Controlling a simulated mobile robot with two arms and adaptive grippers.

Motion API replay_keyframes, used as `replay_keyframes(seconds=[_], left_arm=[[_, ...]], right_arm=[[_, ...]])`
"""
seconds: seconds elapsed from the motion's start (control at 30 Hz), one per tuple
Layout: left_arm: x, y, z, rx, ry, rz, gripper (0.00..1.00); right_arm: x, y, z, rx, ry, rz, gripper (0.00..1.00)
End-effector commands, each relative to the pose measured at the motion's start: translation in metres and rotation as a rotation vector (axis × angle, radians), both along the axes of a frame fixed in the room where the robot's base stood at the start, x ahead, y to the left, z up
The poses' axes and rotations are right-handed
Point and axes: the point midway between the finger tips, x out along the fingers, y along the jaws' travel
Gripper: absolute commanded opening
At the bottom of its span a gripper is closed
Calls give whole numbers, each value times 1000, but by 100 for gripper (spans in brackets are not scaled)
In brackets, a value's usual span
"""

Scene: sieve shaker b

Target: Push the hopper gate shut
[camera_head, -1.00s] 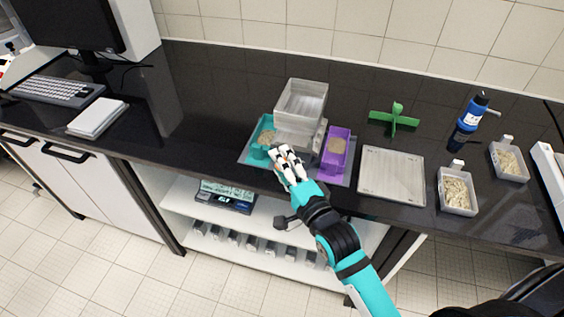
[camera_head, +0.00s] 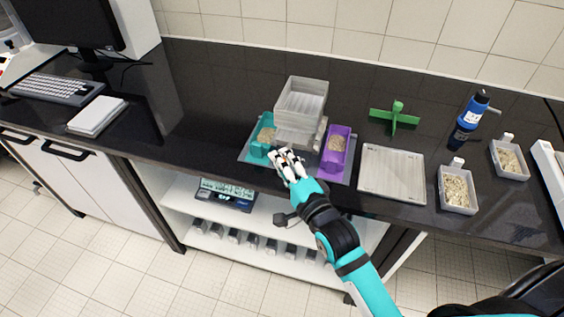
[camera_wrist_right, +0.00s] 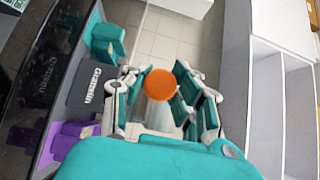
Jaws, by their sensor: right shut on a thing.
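The hopper (camera_head: 301,101) is a pale, see-through open box on a grey stand at the back of the counter. My right gripper (camera_head: 284,158) is in front of it, between the teal bin and the purple bin. In the right wrist view, an orange round knob (camera_wrist_right: 159,84) sits between the fingers of my right gripper (camera_wrist_right: 160,92), which are closed on it. The knob seems to belong to the gate; the gate's plate is hidden, so its position cannot be told. A dark labelled block (camera_wrist_right: 92,85) stands beside the fingers. My left gripper is not in view.
The teal bin (camera_head: 263,148) and purple bin (camera_head: 337,160) flank the stand, both with grainy material. A flat pale tray (camera_head: 391,174), a green cross-shaped tool (camera_head: 396,117), a blue bottle (camera_head: 470,115) and two small tubs are to the right.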

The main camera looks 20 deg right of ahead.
Motion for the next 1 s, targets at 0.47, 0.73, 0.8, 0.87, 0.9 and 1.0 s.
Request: replay_keyframes(seconds=[0.47, 0.73, 0.8, 0.87, 0.9, 1.0], left_arm=[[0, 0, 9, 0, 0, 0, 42], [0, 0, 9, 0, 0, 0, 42], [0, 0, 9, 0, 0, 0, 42], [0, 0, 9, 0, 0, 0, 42], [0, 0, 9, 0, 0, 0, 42], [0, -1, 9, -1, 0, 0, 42]], right_arm=[[45, -32, -1, -5, 2, -4, 0], [45, -32, -1, -5, 2, -4, 27], [45, -32, -1, -5, 2, -4, 36], [45, -32, -1, -4, 1, -3, 44], [45, -32, -1, -4, 1, -3, 50], [45, -31, -1, -4, 1, -2, 52]])
